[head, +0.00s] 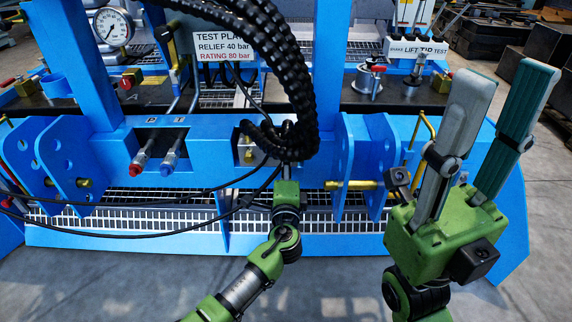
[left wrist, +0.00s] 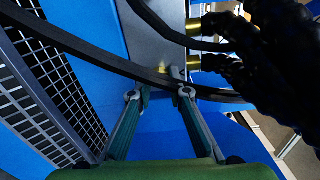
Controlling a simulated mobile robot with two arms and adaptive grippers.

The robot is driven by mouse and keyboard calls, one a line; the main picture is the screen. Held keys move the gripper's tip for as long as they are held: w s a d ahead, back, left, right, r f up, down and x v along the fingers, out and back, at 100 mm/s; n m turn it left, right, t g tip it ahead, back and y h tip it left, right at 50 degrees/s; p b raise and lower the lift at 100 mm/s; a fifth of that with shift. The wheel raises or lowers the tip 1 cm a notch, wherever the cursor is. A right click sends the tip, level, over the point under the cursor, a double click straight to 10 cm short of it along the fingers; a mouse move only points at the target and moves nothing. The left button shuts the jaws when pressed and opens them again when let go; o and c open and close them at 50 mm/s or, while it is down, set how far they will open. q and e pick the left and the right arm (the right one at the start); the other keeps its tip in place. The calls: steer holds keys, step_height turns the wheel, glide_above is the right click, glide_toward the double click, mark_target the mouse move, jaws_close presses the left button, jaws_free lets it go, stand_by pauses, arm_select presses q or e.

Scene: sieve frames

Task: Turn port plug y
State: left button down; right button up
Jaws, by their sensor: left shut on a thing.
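My left gripper (left wrist: 160,92) is at a grey metal port plate (left wrist: 155,45) on the blue frame. Its fingers are closed on a small fitting (left wrist: 176,72) at the plate, which I take to be port plug y; it is mostly hidden, with a bit of brass colour showing. No label on it can be read. In the head view the left gripper reaches the recess with the plate (head: 244,148), and thick black hoses cover its fingertips. My right gripper (head: 506,78) is raised at the right, open and empty, fingers pointing up.
A black ribbed hose bundle (head: 290,75) hangs over the plate. A thin black cable crosses close to the left fingers. Red (head: 142,160) and blue (head: 170,160) couplings sit in a recess to the left. A pressure gauge (head: 113,26) and a test sign (head: 224,46) stand behind.

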arm_select(q)
steer(key=c, duration=1.9)
jaws_free()
steer(key=s, duration=1.2)
